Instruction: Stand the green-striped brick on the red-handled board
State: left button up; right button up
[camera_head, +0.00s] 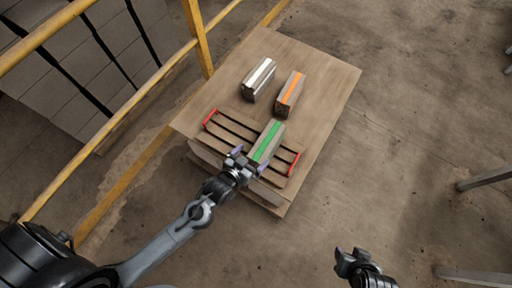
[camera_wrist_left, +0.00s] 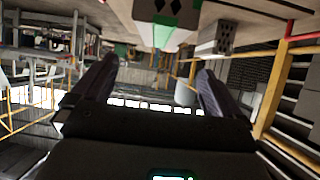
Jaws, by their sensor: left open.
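The green-striped brick (camera_head: 267,142) rests on the slats of the red-handled board (camera_head: 232,127), its green stripe facing up. Its near end, with dark holes, shows at the top of the left wrist view (camera_wrist_left: 160,32). The board has a red handle at each end. My left gripper (camera_head: 250,161) is open at the near end of this brick, fingers pointing toward it. Whether the fingers touch the brick is hard to tell. My right gripper (camera_head: 347,256) is off the table at the bottom, away from the bricks; its jaw opening is unclear.
A white-striped brick (camera_head: 258,79) and an orange-striped brick (camera_head: 290,93) stand on the table (camera_head: 325,80) behind the board. A yellow railing (camera_head: 198,38) runs along the left, with stacked grey blocks (camera_head: 85,65) beyond. The table's right side is clear.

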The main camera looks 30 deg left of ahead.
pick_arm(q)
jog(key=s+a+r+g, duration=0.2)
jog(key=s+r+g, duration=0.1)
jog(key=s, duration=0.4)
jog(key=s+a+r+g+y, duration=0.1)
jog(key=s+a+r+g, duration=0.2)
jog(key=s, duration=0.5)
jog(key=r+g, duration=0.1)
jog(key=g, duration=0.1)
jog(key=shift+s+a+m+g, duration=0.15)
jog(key=shift+s+m+g, duration=0.1)
jog(key=shift+m+g, duration=0.05)
